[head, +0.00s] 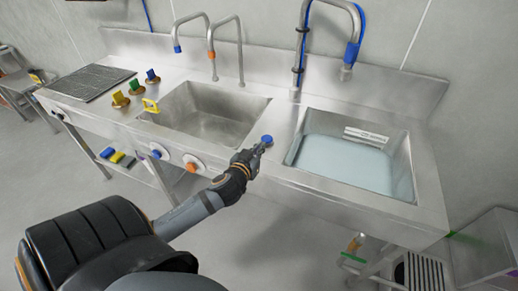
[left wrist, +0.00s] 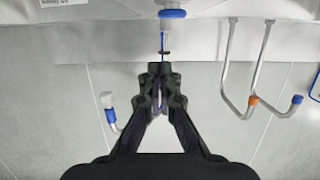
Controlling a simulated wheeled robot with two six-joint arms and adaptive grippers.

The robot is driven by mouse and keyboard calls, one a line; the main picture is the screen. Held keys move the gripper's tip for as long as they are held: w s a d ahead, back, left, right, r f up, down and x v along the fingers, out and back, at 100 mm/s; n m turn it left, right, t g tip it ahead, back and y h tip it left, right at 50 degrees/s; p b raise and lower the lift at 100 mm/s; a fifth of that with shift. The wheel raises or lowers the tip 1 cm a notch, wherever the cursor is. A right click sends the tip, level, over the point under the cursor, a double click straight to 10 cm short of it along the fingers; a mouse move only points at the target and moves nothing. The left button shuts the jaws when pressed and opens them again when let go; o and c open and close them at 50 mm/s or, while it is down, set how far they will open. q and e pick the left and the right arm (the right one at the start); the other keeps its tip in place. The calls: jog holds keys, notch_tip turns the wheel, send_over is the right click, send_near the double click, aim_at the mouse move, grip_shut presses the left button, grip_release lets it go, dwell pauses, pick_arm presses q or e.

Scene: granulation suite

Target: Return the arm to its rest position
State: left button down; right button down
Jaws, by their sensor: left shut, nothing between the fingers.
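My left arm reaches in from the lower left in the head view. My left gripper (head: 258,149) is shut and empty above the front rim of the steel sink unit, between the two basins. It also shows in the left wrist view (left wrist: 160,76), fingers together. A blue knob (head: 267,139) appears right by its fingertips in the head view; a blue ring-like part (left wrist: 172,13) shows beyond the fingers in the left wrist view. I cannot tell whether they touch. My right gripper is not in view.
The left basin (head: 215,122) is empty. The right basin (head: 405,180) holds pale blue liquid and a white labelled strip. Tall taps (head: 240,55) and a blue-sleeved spout (head: 350,55) rise behind. Valve knobs (head: 135,88) stand at left. Floor in front is mostly open.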

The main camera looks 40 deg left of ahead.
pick_arm(q)
jog(key=shift+s+d+r, duration=0.15)
jog(key=shift+s+r, duration=0.05)
jog(key=shift+s, duration=0.15)
jog(key=shift+w+f, duration=0.1)
jog(key=shift+w, duration=0.05)
